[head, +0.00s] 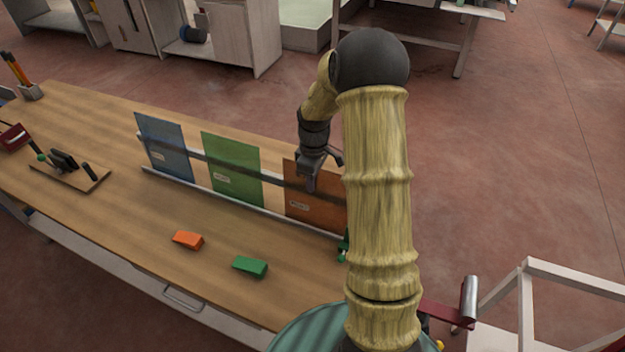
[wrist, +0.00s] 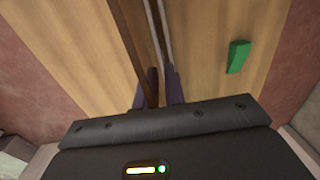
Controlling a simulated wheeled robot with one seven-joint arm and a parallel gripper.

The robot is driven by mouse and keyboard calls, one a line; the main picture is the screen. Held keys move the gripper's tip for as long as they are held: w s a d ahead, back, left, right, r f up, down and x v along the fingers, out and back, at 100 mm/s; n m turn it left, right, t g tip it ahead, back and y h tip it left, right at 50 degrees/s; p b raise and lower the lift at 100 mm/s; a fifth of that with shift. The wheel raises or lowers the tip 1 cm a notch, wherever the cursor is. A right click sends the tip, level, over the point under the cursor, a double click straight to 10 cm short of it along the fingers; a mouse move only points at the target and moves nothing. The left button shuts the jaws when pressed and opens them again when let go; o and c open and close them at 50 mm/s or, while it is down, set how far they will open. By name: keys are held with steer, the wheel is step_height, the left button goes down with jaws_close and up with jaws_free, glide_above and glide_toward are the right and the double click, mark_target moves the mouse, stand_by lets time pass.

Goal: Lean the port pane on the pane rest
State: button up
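Three panes stand tilted in a row along a long rest with a grey bar and pale lower ledge (head: 230,206): a blue pane (head: 165,148), a green pane (head: 232,170) and a brown-orange pane (head: 313,208). Each bears a small label, too small to read, so I cannot tell which is the port pane. My gripper (head: 324,172) is at the upper edge of the brown-orange pane, fingers down. In the wrist view its fingers (wrist: 162,86) are apart with a gap between them. The brown pane's edge (wrist: 130,45) runs beside the left finger; contact is unclear.
An orange block (head: 188,240) and a green block (head: 250,266) lie on the wooden bench (head: 130,240) in front of the panes. A small board with dark tools (head: 70,172) and a pencil holder (head: 30,92) are at the left. A white frame stands at lower right.

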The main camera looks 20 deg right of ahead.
steer(key=o, duration=0.3)
step_height(320, 180, up, 17)
steer(key=b, duration=0.2)
steer(key=shift+w+d+r, duration=0.2)
steer(key=shift+w+d, duration=0.2)
steer(key=shift+w, duration=0.05)
stand_by(1.0)
steer(key=s+a+f+m+t, duration=0.1)
steer(key=s+a+f+m, duration=0.3)
steer(key=s, duration=0.5)
steer(key=s+a+f+m+t, duration=0.2)
steer(key=s+a+f+m, duration=0.3)
steer(key=s, duration=0.4)
steer(key=shift+s+a+f+h, duration=0.3)
steer(key=shift+s+a+f, duration=0.1)
steer(key=shift+a+f, duration=0.2)
stand_by(0.7)
